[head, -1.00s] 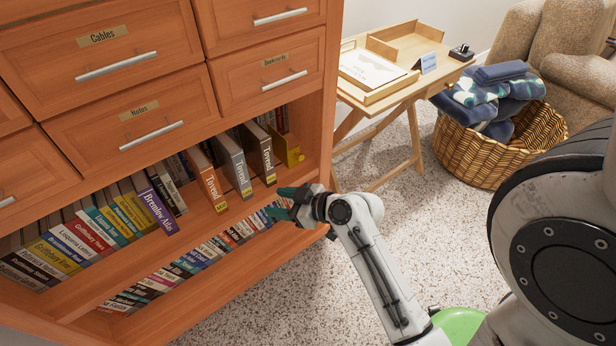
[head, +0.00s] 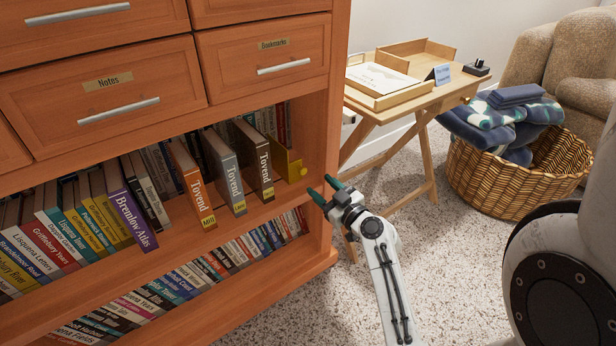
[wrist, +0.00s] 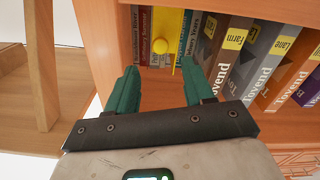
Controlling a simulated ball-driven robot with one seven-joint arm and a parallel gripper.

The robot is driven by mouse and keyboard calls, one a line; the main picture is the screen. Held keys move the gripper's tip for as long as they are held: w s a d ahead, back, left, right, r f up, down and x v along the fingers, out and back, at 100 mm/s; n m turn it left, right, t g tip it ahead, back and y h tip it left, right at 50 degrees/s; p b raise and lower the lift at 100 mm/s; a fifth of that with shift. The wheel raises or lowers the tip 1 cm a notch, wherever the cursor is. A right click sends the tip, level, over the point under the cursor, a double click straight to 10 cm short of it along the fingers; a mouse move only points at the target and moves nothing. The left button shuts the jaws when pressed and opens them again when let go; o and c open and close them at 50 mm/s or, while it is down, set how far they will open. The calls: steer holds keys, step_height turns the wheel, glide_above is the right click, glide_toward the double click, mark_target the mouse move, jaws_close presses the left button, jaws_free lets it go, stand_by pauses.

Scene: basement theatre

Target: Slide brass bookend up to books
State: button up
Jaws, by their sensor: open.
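The brass bookend (head: 286,163), yellow with a round knob, stands near the right end of the upper open shelf. It is just right of a dark brown Tovend book (head: 254,160); I cannot tell if they touch. Grey (head: 225,172) and orange (head: 191,185) Tovend books stand left of it, leaning slightly. My gripper (head: 323,189) is open and empty, just outside the shelf's right front, to the right of and lower than the bookend. In the wrist view the bookend (wrist: 167,28) lies beyond and between the green fingers (wrist: 159,70), apart from them.
The cabinet's right side panel (head: 333,90) stands close to my gripper. More books line both shelves, with drawers above. A folding wooden table (head: 420,92) with trays and a wicker basket (head: 510,180) of blankets stand right. Carpet is free in front.

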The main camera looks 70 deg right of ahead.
mark_target(304, 172)
steer(key=x, duration=0.7)
steer(key=shift+w, duration=0.1)
steer(key=shift+c, duration=0.2)
jaws_close()
steer(key=shift+a, duration=0.1)
